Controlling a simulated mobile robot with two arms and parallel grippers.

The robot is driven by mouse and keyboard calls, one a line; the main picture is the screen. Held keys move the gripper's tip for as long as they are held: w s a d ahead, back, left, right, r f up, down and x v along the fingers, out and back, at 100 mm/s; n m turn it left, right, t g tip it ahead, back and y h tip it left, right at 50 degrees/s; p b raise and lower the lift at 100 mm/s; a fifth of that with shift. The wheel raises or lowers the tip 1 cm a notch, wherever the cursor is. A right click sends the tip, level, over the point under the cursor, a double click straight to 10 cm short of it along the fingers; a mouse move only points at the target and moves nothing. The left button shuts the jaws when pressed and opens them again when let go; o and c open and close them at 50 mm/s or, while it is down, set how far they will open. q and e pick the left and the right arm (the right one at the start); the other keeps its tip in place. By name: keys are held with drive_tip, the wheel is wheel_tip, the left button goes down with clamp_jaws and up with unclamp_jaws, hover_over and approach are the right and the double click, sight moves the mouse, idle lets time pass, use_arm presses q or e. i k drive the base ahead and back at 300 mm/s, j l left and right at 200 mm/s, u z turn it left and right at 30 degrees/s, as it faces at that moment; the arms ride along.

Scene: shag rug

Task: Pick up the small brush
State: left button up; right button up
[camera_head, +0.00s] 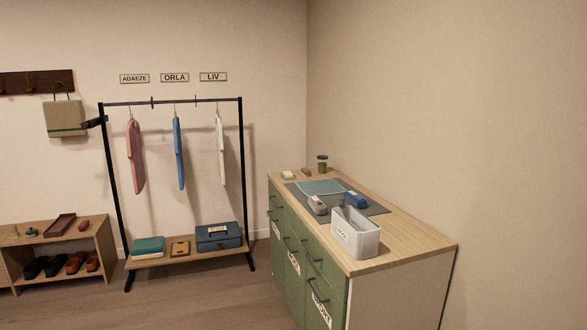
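I cannot clearly make out the small brush. A small reddish-brown item (305,172) lies at the back of the wooden-topped cabinet (405,245), and a small red item (83,225) lies on the low shoe shelf (100,222). Both are too small to tell whether either is a brush. Neither of my grippers shows in the head view.
The cabinet also carries a grey mat (375,209) with a blue cloth (320,187), a white bin (356,240), a blue item (355,199) and a jar (322,163). A clothes rack (243,170) stands left of it. Floor (200,295) in front is clear.

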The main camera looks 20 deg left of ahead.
sight(306, 171)
drive_tip(key=i+j, duration=0.5)
drive_tip(key=i+j+u, duration=0.15)
drive_tip(key=i+j, duration=0.35)
drive_tip(key=i, duration=0.15)
drive_tip(key=i+j, duration=0.4)
drive_tip(key=i, duration=0.15)
drive_tip(key=i+j+u, duration=0.15)
drive_tip(key=i+j, duration=0.3)
drive_tip(key=i, duration=0.15)
drive_tip(key=i+j+z, duration=0.15)
drive_tip(key=i+j, duration=0.2)
